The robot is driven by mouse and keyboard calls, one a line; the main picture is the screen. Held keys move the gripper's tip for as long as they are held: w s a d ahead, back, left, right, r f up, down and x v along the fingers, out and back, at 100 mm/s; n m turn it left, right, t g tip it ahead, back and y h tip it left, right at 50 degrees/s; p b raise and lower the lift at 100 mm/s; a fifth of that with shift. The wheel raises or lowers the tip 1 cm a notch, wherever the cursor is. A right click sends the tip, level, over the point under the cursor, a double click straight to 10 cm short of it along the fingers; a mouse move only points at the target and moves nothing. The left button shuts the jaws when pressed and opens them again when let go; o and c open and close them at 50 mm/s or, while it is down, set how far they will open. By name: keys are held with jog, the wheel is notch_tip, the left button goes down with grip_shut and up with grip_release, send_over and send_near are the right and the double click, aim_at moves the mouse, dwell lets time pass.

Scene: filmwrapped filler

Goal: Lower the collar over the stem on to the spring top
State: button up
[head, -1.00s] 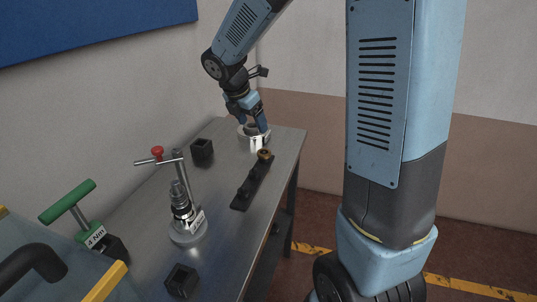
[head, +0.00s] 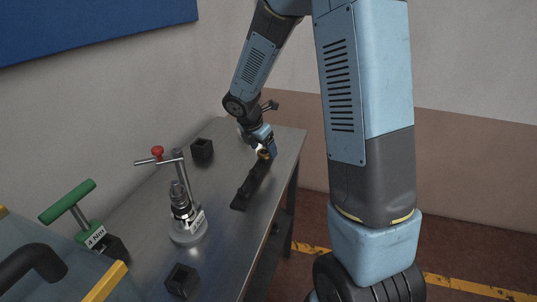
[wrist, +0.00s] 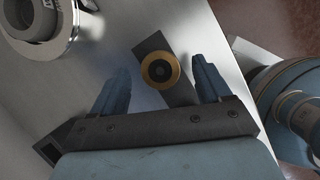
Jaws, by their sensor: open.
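A brass ring with a dark centre, which I take for the collar (head: 264,154), sits at the far end of a black strip holder (head: 243,196) on the bench. In the wrist view the collar (wrist: 160,70) lies between my open fingertips, which stand apart from it on both sides. My gripper (head: 268,150) is over that end of the holder and empty. Its fingers also show in the wrist view (wrist: 163,68). A silver stepped stem stands upright on the near fixture (head: 187,232). I cannot make out the spring clearly.
A round silver base (wrist: 69,36) with a grey body is at the wrist view's upper left. A post with a red-knobbed bar (head: 157,152) rises beside the stem. Black blocks (head: 202,150) (head: 182,281) and a green T-handle tool (head: 68,202) stand near the bench's left.

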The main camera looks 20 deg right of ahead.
jog(key=shift+w+d+f, duration=0.1)
jog(key=shift+d+f, duration=0.05)
jog(key=shift+f, duration=0.35)
jog(key=shift+c, duration=0.4)
jog(key=c, duration=1.1)
